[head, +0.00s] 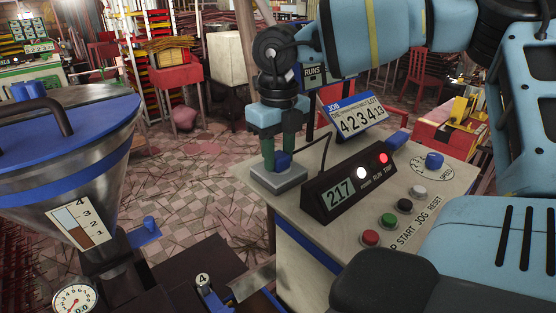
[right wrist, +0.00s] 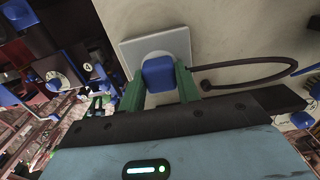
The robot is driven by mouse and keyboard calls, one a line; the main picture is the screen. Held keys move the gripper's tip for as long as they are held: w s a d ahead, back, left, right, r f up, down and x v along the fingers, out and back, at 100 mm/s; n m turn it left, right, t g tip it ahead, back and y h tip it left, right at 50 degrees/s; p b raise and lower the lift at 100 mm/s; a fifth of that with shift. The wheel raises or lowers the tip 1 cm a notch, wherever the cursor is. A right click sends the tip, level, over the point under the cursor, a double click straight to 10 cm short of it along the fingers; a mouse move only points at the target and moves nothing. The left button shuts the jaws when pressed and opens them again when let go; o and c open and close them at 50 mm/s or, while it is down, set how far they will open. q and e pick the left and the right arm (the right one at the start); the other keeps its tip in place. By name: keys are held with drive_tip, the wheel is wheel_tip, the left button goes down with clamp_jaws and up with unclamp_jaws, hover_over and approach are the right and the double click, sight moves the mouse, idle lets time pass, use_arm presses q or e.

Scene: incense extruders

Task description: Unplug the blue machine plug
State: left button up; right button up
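The blue plug (head: 282,160) sits upright at a pale grey square socket plate (head: 277,177) on the left of the cream console top. My right gripper (head: 279,158) points down over it, with green fingers on opposite sides of the plug. In the right wrist view the blue plug (right wrist: 158,73) lies between the two fingertips (right wrist: 159,80), in front of the socket plate (right wrist: 128,48). The fingers are very close to its sides; whether they touch it is unclear. My left gripper is not in view.
A dark cable (right wrist: 250,88) loops over the console beside the plug. A display box (head: 340,194) reading 217 stands just right of the gripper, with a counter sign (head: 358,116) behind. Buttons (head: 404,205) line the console. A metal hopper (head: 70,165) stands at left.

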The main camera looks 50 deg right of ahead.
sight(279, 154)
clamp_jaws()
drive_tip(key=shift+r, duration=1.3)
drive_tip(key=shift+r+p, duration=0.4)
drive_tip(key=shift+r, duration=0.85)
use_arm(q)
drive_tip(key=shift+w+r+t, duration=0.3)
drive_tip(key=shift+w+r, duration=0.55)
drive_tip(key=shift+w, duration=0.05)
use_arm(e)
drive_tip(key=shift+r, duration=0.45)
